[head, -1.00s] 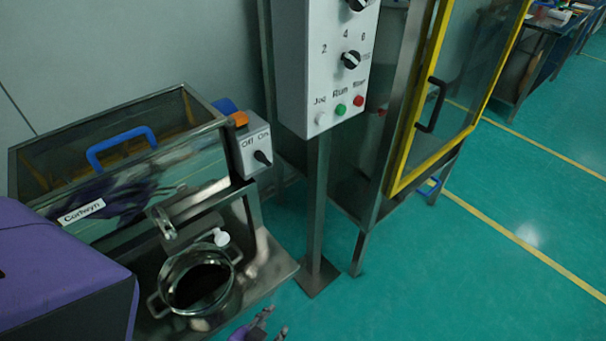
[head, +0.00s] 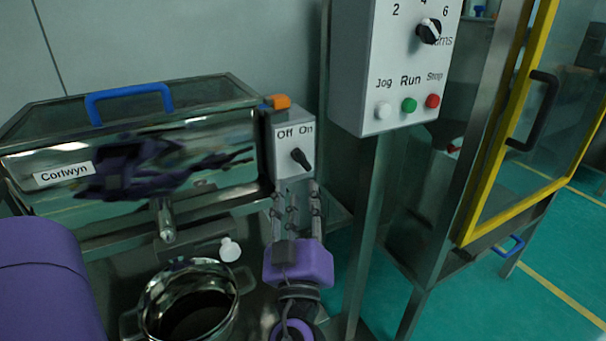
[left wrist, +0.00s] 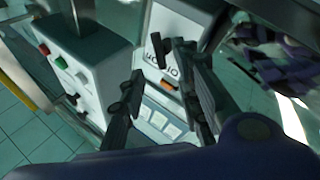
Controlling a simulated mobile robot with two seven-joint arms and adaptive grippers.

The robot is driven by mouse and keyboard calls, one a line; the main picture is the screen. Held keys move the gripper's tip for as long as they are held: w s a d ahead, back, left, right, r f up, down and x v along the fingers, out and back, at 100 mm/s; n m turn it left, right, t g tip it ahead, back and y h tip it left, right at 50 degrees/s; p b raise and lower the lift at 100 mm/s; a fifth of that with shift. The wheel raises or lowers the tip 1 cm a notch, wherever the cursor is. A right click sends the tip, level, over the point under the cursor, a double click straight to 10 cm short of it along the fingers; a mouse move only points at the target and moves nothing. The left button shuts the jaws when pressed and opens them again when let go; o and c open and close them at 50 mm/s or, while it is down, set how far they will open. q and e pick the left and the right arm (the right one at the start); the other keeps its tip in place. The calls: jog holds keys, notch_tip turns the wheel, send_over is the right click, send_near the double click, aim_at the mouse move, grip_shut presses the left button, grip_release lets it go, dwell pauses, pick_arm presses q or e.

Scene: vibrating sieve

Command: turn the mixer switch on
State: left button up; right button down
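The mixer switch box (head: 288,172) is light grey, with "Off" at left and "On" at right. Its black knob (head: 301,159) slants from upper left to lower right below the labels; I cannot tell its setting for sure. My left gripper (head: 296,190) comes up from below, with its fingertips just under the knob in the picture. Its two fingers are apart with nothing between them. In the left wrist view the box appears upside down, with the knob (left wrist: 158,47) beyond the open fingers (left wrist: 158,92). My right gripper is not in view.
Left of the switch is a steel mixer (head: 215,150) marked "Corlwyn" with a blue lid handle (head: 128,95). A steel pot (head: 150,300) stands below it. At right, a control box (head: 350,75) with buttons and a dial stands on a post, beside a yellow-framed door (head: 480,215).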

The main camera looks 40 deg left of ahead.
aim_at(301, 161)
pick_arm(q)
jog(key=p+x, duration=0.1)
jog(key=x, duration=0.5)
jog(key=shift+a+r+p, duration=0.1)
jog(key=shift+p, duration=0.25)
jog(key=shift+w+a+r, duration=0.1)
jog(key=shift+w+a, duration=0.3)
jog(key=shift+w, duration=0.15)
grip_shut()
